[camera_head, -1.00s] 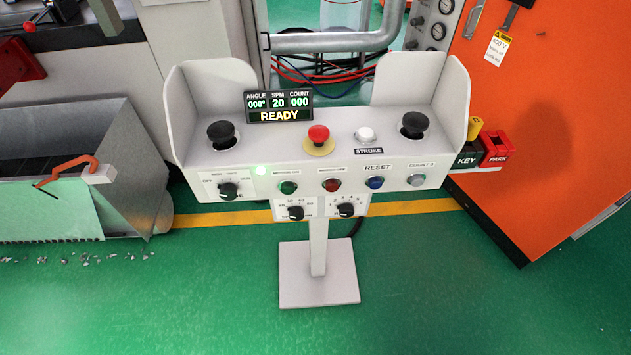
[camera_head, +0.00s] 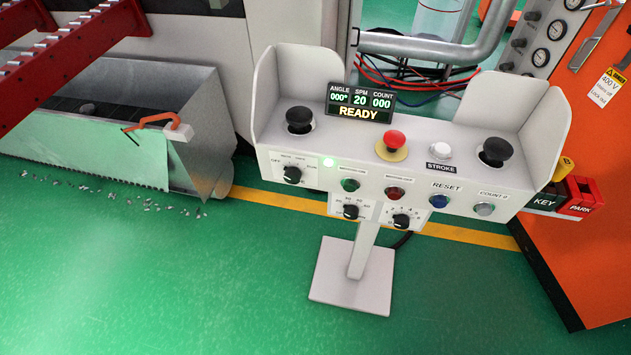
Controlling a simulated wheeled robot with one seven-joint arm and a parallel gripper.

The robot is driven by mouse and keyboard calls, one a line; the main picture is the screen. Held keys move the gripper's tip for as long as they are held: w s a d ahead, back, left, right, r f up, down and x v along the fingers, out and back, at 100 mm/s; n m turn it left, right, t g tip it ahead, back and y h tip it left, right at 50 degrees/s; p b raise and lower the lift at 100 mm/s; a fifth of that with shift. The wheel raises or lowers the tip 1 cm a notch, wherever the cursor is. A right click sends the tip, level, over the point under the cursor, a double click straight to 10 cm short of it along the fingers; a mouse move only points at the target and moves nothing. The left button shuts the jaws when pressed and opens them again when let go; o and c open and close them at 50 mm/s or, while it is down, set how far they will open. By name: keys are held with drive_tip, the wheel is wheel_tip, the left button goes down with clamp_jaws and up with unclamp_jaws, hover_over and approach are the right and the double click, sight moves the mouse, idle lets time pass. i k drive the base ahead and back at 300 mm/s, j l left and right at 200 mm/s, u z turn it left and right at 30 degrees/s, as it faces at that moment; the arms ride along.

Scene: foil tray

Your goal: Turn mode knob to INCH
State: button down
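The mode knob (camera_head: 292,174) is a black rotary selector at the left end of the front face of the white control console (camera_head: 465,182). Small position labels, including OFF at its left, surround it; the others are too small to read surely, and I cannot tell which one the knob points at. The display (camera_head: 359,103) reads ANGLE 000°, SPM 20, COUNT 000 and READY. My gripper is not in view.
Two black palm buttons, a red mushroom button (camera_head: 396,139) and a white STROKE button (camera_head: 441,150) are on top. Two more black knobs (camera_head: 351,212) sit below. A metal scrap bin (camera_head: 190,135) stands left, an orange cabinet (camera_head: 590,255) right.

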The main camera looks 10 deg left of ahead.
sight(292, 175)
drive_tip(key=j+u, duration=0.2)
drive_tip(key=u, duration=1.2)
drive_tip(key=i+j+u, duration=0.2)
drive_tip(key=i, duration=0.15)
drive_tip(key=k+l, duration=0.05)
drive_tip(key=l, duration=0.05)
